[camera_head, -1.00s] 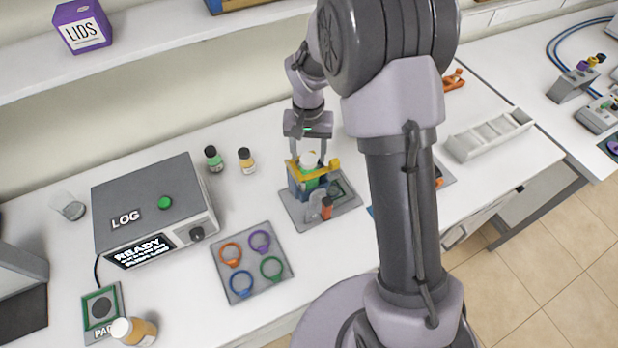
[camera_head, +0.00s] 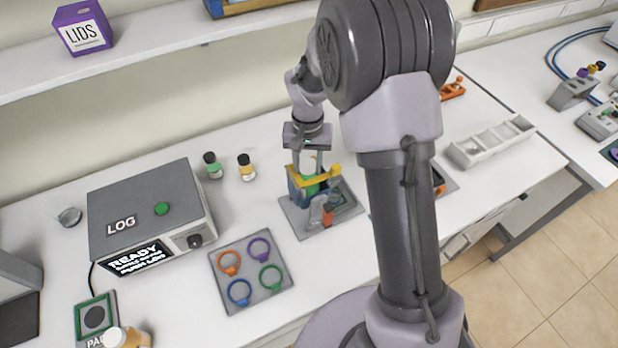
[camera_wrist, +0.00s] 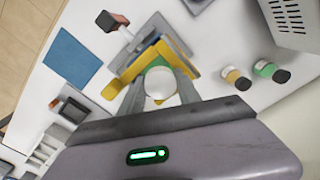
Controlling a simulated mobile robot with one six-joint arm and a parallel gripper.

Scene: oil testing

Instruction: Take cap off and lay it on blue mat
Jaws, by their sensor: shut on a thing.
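The white cap (camera_wrist: 160,84) shows between the fingers of my gripper in the wrist view. My gripper (camera_head: 310,172) is shut on it, above the clamp stand. A bottle with a green band (camera_head: 310,188) stands in the yellow clamp (camera_head: 327,174) below the fingers. I cannot tell whether the cap is still seated on it. The blue mat (camera_wrist: 72,55) lies flat and empty at the left of the wrist view. In the head view my arm hides nearly all of it.
Two small capped bottles (camera_head: 213,165) (camera_head: 247,168) stand behind the clamp. The LOG box (camera_head: 150,218) and a grey mat with coloured rings (camera_head: 252,300) are to the left. An orange-handled clamp lever (camera_wrist: 112,21) sticks out from the stand. A white divided tray (camera_head: 492,141) is at the right.

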